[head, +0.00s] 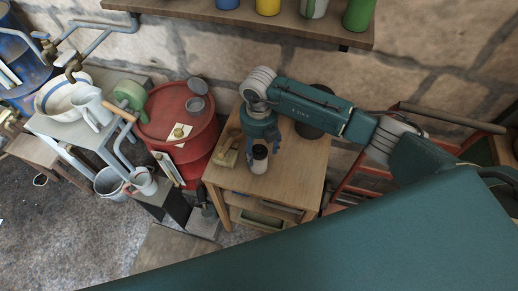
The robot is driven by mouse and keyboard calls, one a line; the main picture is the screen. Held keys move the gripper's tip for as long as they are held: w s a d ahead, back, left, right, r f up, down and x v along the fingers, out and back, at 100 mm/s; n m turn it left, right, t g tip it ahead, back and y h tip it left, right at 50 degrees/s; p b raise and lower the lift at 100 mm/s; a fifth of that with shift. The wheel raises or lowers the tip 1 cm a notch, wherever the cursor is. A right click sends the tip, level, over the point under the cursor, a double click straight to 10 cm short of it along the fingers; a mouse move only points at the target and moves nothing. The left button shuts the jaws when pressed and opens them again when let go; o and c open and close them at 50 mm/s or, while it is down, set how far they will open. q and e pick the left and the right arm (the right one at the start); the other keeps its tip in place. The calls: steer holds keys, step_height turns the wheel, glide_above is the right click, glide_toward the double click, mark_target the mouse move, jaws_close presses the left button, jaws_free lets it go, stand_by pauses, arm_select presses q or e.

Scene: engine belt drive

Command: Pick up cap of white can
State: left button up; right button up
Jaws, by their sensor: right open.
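The white can (258,166) stands upright on the small wooden table (295,172). Its dark cap (260,151) is on its top. My right gripper (262,146) points down from above and is open, with its fingers close to the cap. At this size I cannot tell whether the fingers touch the cap. The gripper partly hides the far side of the can's top. My left gripper is not in view.
A yellowish box (228,152) lies on the table left of the can. A red barrel (178,112) stands left of the table, and a dark round object (316,118) is behind my right arm. The table's front right is clear. A shelf (285,24) with several colored cans hangs above.

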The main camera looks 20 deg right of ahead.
steer(key=c, duration=0.9)
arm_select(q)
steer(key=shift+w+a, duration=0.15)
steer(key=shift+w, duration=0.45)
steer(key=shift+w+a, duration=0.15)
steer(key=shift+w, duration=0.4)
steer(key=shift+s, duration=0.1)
arm_select(e)
steer(key=shift+c, duration=0.4)
